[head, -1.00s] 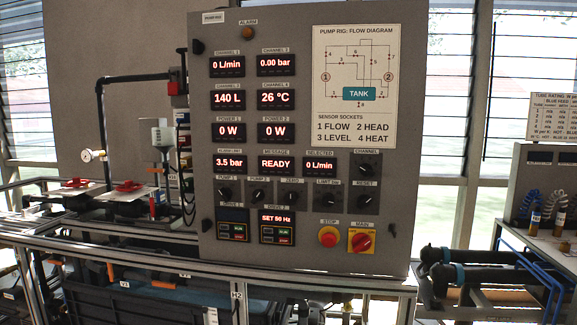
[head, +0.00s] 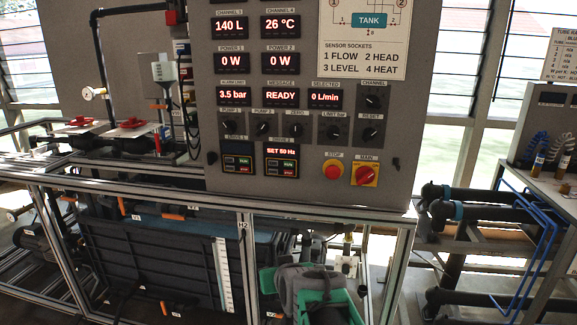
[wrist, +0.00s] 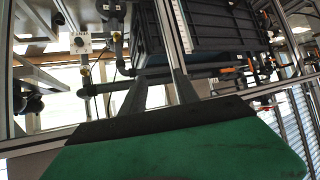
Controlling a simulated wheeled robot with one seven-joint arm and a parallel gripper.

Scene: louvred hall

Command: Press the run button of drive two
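The drive two unit (head: 281,160) is at the bottom of the grey control panel, right of the drive one unit (head: 237,163). Its display reads SET 50 Hz. Its small green run button (head: 288,163) sits just above a red button (head: 288,174). My gripper (wrist: 159,84) shows two dark fingers standing apart in the wrist view, with nothing between them. In the head view, my green and grey arm end is low at the bottom, below the panel and apart from it. The fingertips cannot be made out there. The wrist view does not show the drive buttons.
A red stop button (head: 333,171) and a red and yellow main switch (head: 364,174) are right of drive two. Several black knobs lie above. An aluminium frame rail (head: 150,190) runs below the panel, with a dark tank (head: 150,260) under it. Pipes (head: 480,210) stand at right.

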